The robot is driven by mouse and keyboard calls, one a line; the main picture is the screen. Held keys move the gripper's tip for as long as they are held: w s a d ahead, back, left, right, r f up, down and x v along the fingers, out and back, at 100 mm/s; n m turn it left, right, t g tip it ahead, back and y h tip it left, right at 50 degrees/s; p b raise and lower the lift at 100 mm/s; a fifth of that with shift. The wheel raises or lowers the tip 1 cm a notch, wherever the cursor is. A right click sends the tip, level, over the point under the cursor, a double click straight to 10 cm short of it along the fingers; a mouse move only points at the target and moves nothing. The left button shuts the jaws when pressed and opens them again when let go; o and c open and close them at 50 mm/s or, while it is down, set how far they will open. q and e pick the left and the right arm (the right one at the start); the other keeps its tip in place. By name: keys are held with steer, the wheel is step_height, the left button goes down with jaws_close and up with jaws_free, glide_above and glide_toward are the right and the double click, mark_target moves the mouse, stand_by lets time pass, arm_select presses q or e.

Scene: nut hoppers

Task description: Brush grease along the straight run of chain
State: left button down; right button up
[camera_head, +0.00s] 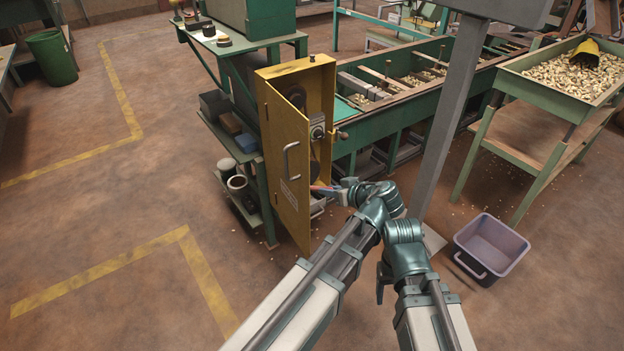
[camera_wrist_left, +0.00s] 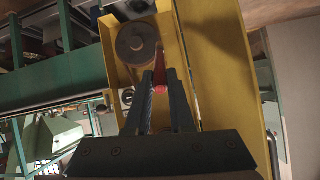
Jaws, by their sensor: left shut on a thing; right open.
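A yellow guard cabinet (camera_head: 318,85) stands with its yellow door (camera_head: 284,160) swung open toward me. In the left wrist view, a dark round sprocket (camera_wrist_left: 136,43) sits inside the yellow housing (camera_wrist_left: 175,40). A brownish strip that looks like the chain (camera_wrist_left: 145,108) runs down from it, partly hidden by my fingers. My left gripper (camera_head: 342,190) is shut on a slim brush with a red handle (camera_wrist_left: 161,76), at the cabinet's lower opening. I cannot tell whether its bristles touch the chain. My right gripper (camera_head: 382,284) is open and empty, low beside the left arm.
A grey post (camera_head: 449,125) stands just right of my arms. A grey-purple bin (camera_head: 491,247) sits on the floor at right. A green hopper table (camera_head: 545,95) full of nuts is behind it. Shelves with pots (camera_head: 237,184) stand left of the door. The left floor is clear.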

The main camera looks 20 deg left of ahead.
arm_select(q)
steer(key=shift+w+a, duration=1.1)
steer(key=shift+a, duration=0.2)
steer(key=shift+w+a, duration=1.05)
steer(key=shift+a, duration=0.25)
steer(key=shift+w+a, duration=0.55)
steer(key=shift+a, duration=0.15)
step_height(320, 180, up, 4)
steer(key=p, duration=0.4)
steer(key=shift+s+d+r, duration=0.1)
step_height(320, 180, down, 4)
steer(key=b, duration=0.4)
steer(key=shift+f, duration=0.2)
steer(key=shift+r, duration=0.1)
